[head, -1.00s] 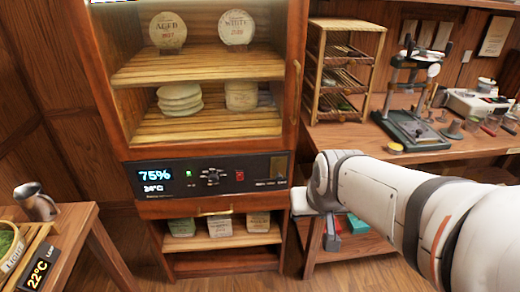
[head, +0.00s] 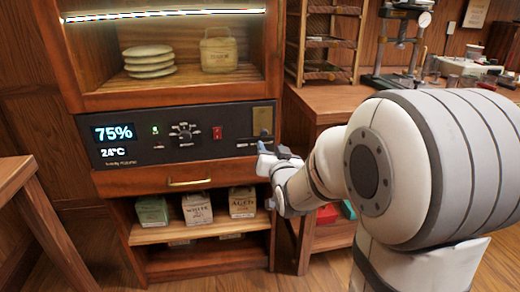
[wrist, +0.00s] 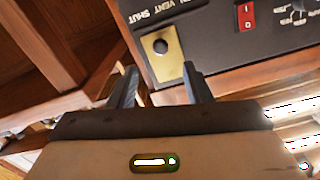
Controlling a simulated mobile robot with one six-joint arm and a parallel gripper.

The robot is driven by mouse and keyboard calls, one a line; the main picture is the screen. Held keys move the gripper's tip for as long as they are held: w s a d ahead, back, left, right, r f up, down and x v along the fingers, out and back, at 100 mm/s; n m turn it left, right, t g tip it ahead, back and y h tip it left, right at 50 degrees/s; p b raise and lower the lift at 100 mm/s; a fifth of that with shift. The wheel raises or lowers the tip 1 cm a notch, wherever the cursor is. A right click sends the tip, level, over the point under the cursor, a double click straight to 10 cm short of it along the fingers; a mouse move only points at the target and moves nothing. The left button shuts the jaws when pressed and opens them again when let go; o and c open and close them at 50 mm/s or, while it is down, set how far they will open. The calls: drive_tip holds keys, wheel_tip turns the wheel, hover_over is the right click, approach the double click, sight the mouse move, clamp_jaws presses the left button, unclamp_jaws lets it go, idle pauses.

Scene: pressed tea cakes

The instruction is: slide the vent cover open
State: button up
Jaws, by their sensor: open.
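The vent cover is a brass plate (head: 262,116) at the right end of the dark control panel (head: 140,160). In the wrist view the brass plate (wrist: 173,68) carries a round black knob (wrist: 160,45), with VENT and SHUT lettering beside it. My gripper (head: 272,151) is just in front of the panel's lower right corner, below the plate. In the wrist view my gripper (wrist: 160,68) is open and empty. Its two dark fingers point at the plate, one on each side of it in the picture. The knob lies beyond the fingertips, and I see no contact.
A red switch (head: 217,133), a dial (head: 184,132) and a 75% display (head: 114,132) share the panel. Below are a drawer with a brass handle (head: 189,183) and a shelf of wrapped packets (head: 197,208). A wooden workbench (head: 325,105) stands close on the right.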

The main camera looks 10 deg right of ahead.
sight(265, 134)
drive_tip(key=w+b, duration=0.1)
drive_tip(key=w, duration=0.6)
drive_tip(key=shift+w, duration=0.4)
clamp_jaws()
